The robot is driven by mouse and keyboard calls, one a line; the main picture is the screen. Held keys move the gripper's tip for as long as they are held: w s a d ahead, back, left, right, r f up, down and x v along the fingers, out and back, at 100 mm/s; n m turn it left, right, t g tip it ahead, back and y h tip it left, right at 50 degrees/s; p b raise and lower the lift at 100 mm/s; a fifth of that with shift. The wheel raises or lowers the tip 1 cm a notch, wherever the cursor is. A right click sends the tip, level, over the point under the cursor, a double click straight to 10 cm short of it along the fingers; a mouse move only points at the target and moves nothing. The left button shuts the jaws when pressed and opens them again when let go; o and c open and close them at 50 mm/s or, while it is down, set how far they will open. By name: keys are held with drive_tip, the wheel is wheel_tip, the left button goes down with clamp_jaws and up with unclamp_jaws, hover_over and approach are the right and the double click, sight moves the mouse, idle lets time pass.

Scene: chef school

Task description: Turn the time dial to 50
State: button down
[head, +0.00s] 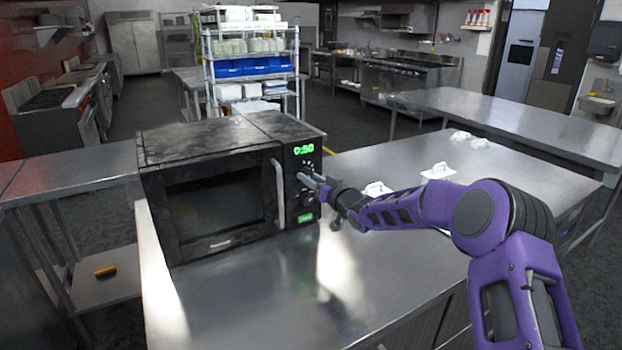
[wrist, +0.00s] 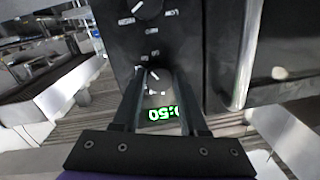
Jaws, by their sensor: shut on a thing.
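The black microwave (head: 205,140) stands on the steel table with its door closed. Its display (head: 304,149) reads 0:50 in green; in the wrist view the display (wrist: 163,113) appears upside down. My gripper (head: 308,179) reaches the control panel from the right, just below the display. In the wrist view its two fingers (wrist: 154,74) are closed around the time dial (wrist: 153,76), whose light pointer mark shows between them. In the head view my fingers mostly hide this dial. A second dial (wrist: 148,8) is clear of my gripper.
The door handle (head: 279,194) stands close beside the control panel, left of my gripper. A green-lit button (head: 305,218) is at the panel's bottom. White lidded dishes (head: 438,172) sit right of the microwave. The table front (head: 280,290) is clear.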

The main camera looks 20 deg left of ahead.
idle(0.3)
drive_tip(key=shift+c, duration=2.2)
unclamp_jaws()
drive_tip(key=shift+d, duration=0.1)
drive_tip(key=b+v, duration=0.1)
drive_tip(key=v, duration=1.6)
drive_tip(key=shift+s+f, duration=0.1)
drive_tip(key=shift+f, duration=0.05)
